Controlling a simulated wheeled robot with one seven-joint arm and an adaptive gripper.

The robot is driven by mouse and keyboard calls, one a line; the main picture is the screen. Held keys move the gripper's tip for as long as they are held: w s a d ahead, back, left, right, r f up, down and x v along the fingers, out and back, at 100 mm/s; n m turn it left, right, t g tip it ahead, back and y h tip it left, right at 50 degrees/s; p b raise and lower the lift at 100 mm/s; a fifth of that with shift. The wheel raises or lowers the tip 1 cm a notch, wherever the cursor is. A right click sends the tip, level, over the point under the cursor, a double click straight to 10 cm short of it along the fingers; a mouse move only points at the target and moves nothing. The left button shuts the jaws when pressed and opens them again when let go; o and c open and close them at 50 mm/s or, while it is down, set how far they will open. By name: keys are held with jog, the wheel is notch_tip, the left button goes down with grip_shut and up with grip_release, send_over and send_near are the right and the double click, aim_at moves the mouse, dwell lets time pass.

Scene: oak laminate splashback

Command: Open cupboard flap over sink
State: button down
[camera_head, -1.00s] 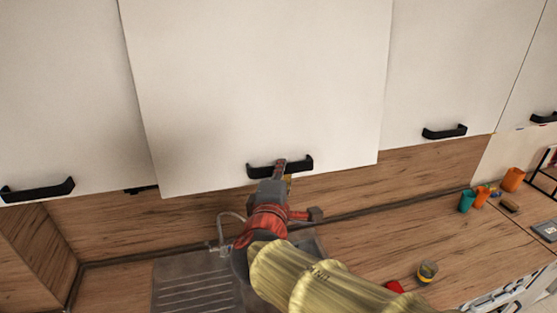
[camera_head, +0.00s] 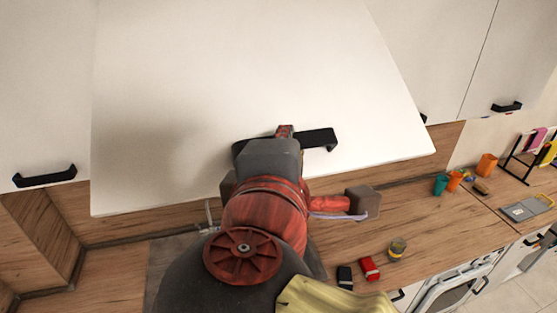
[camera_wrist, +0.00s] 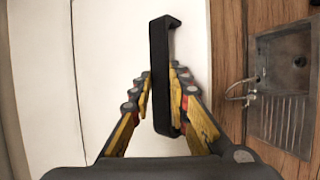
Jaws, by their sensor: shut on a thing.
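The white cupboard flap (camera_head: 240,60) over the sink is tilted outward at its lower edge, partly open. Its black bar handle (camera_head: 318,140) is near the bottom edge. My gripper (camera_head: 284,132) is at the handle in the head view, with my wrist hiding part of it. In the wrist view, the yellow and black fingers of my gripper (camera_wrist: 162,95) are on either side of the handle (camera_wrist: 160,60), shut on it. The sink (camera_wrist: 285,90) shows at the right of the wrist view; in the head view my arm mostly hides it.
Closed cupboards flank the flap, with a black handle at left (camera_head: 45,176) and one at right (camera_head: 507,106). On the wooden worktop (camera_head: 350,220) stand a jar (camera_head: 397,248), a red item (camera_head: 370,268), a teal cup (camera_head: 440,185) and an orange cup (camera_head: 487,163).

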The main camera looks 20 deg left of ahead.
notch_tip(320, 180, up, 6)
jog(key=s+d, duration=0.1)
jog(key=s, duration=0.1)
jog(key=shift+p, duration=0.4)
jog(key=shift+f, duration=0.15)
jog(key=c, duration=2.1)
grip_release()
jog(key=shift+w, duration=0.2)
jog(key=shift+o, duration=1.3)
jog(key=shift+w+a+f, duration=0.25)
jog(key=shift+w+a, duration=0.05)
jog(key=shift+w, duration=0.15)
jog(key=shift+o, duration=0.8)
jog(key=shift+s+d, duration=0.2)
jog(key=shift+s, duration=0.1)
jog(key=shift+w+a+f, duration=0.1)
